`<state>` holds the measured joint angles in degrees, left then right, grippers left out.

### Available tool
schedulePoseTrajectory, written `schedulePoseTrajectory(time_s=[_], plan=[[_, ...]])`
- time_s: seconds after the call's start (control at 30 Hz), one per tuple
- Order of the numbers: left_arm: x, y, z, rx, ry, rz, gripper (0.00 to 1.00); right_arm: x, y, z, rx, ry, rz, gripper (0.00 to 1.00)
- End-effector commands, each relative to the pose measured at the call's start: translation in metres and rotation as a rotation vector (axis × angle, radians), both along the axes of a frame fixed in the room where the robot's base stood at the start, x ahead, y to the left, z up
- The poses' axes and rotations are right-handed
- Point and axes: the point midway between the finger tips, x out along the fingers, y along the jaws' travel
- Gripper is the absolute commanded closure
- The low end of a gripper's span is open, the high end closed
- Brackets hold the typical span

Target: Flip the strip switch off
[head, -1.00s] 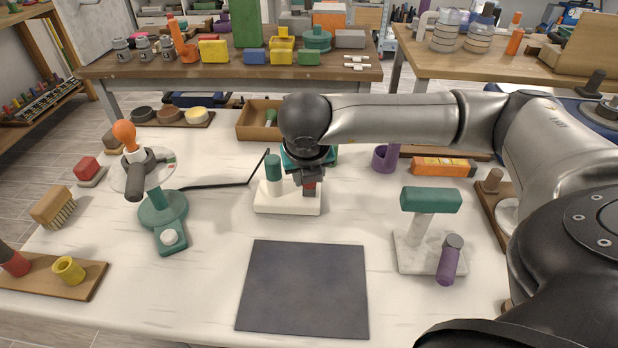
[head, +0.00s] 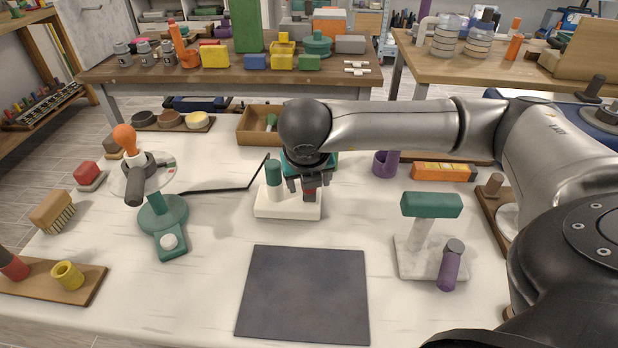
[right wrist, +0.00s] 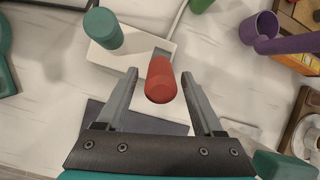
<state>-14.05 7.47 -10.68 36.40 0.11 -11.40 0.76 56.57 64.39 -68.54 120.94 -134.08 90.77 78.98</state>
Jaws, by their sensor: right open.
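The white strip (head: 272,209) lies on the white table behind the dark mat, with a green cylinder (head: 273,173) upright on its left part. A red switch peg (head: 310,194) stands on its right part; it also shows in the right wrist view (right wrist: 160,80). My right gripper (head: 308,186) is over the strip, fingers pointing down. In the right wrist view the gripper (right wrist: 159,75) is open, with one finger on each side of the red peg and visible gaps. My left gripper is not in view.
A dark mat (head: 303,292) lies in front. A green-topped hammer-like piece on a marble base (head: 430,205) and a purple cylinder (head: 450,265) stand at the right.

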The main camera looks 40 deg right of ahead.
Motion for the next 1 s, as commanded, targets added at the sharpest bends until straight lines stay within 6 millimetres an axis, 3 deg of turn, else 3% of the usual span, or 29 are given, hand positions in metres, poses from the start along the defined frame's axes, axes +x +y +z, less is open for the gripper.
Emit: schedulePoseTrajectory(time_s=[0.17,0.7,1.0], plan=[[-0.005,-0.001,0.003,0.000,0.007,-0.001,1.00,-0.004,0.004,0.013,0.001,-0.002,0.001,0.31],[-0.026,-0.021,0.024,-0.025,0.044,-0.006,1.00,-0.046,0.039,0.117,0.001,-0.005,0.003,0.31],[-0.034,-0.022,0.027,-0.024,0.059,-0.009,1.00,-0.055,0.045,0.135,0.000,-0.001,0.001,0.31]])
